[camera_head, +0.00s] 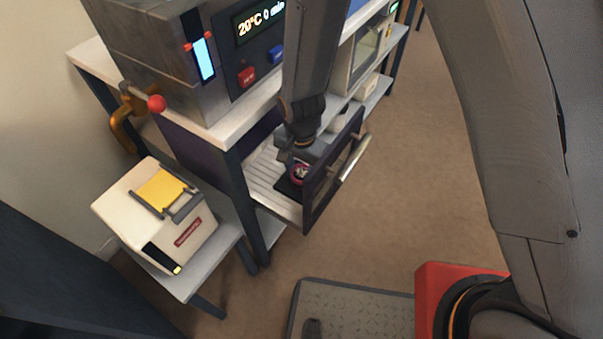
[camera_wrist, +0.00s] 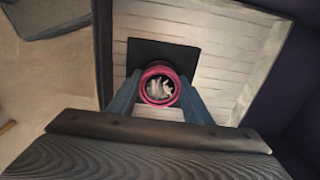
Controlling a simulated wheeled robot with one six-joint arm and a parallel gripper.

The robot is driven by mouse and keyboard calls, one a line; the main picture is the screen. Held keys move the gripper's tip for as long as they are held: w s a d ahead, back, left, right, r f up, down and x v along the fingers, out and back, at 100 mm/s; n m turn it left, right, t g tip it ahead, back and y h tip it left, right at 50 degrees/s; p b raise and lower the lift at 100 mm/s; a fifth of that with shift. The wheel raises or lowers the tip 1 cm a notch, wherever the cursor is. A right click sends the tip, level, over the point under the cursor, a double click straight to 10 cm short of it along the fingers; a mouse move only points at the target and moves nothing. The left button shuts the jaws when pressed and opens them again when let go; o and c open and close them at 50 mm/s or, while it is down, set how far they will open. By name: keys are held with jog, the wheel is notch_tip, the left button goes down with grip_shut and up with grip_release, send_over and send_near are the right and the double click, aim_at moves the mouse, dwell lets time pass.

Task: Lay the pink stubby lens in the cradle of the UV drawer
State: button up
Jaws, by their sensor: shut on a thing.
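The pink stubby lens (camera_wrist: 158,85) is a short ring-like piece with a pink rim and a pale, glinting middle. It shows in the head view (camera_head: 299,174) inside the open drawer (camera_head: 262,170). My gripper (camera_wrist: 158,98) is shut on the lens, one finger on each side. A black pad, apparently the cradle (camera_wrist: 185,58), lies on the slatted drawer floor under and behind the lens. I cannot tell whether the lens touches the cradle or hangs just above it. In the head view my gripper (camera_head: 300,160) reaches down into the drawer from above.
The drawer's dark front (camera_head: 318,190) with a metal handle (camera_head: 354,158) stands out from the bench. A grey machine (camera_head: 165,50) with a display is on top. A cream box with a yellow top (camera_head: 150,225) stands on a low table at left.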

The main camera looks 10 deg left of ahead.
aim_at(302, 173)
jog(key=shift+s+d+f, duration=0.3)
jog(key=shift+d+f, duration=0.05)
jog(key=shift+f, duration=0.25)
jog(key=o, duration=1.3)
jog(key=shift+o, duration=0.2)
jog(key=r, duration=0.6)
jog(key=r+p, duration=0.1)
jog(key=r, duration=0.2)
jog(key=shift+w+a, duration=0.2)
jog(key=shift+a, duration=0.05)
